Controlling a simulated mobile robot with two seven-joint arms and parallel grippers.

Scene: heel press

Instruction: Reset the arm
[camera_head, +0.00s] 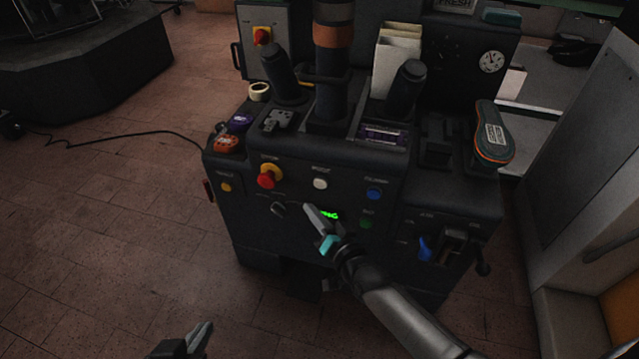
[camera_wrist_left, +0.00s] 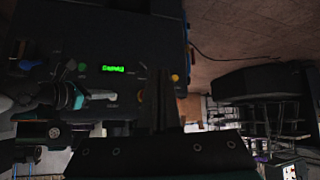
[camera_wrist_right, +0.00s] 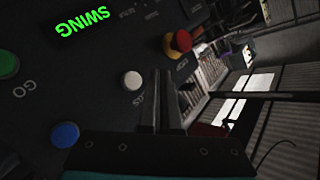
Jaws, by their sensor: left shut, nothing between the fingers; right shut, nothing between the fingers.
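The heel press (camera_head: 300,235) is a dark machine with a front control panel. The panel carries a white button (camera_head: 320,183), a blue button (camera_head: 374,194), a green button (camera_head: 366,224), a red knob on a yellow collar (camera_head: 268,176) and a dark rotary knob (camera_head: 279,209). Its green display (camera_wrist_right: 83,30) reads SWING. My right gripper (camera_head: 309,210) is shut and empty in front of the panel, below the white button, which also shows in the right wrist view (camera_wrist_right: 132,80). My left gripper (camera_head: 200,338) is shut and empty, low in front of the press.
A shoe sole (camera_head: 493,135) stands at the press's right. A tape roll (camera_head: 259,92) and an orange-red item (camera_head: 226,143) lie on its left ledge. A blue lever (camera_head: 425,247) sits lower right. A grey cabinet (camera_head: 595,150) stands right.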

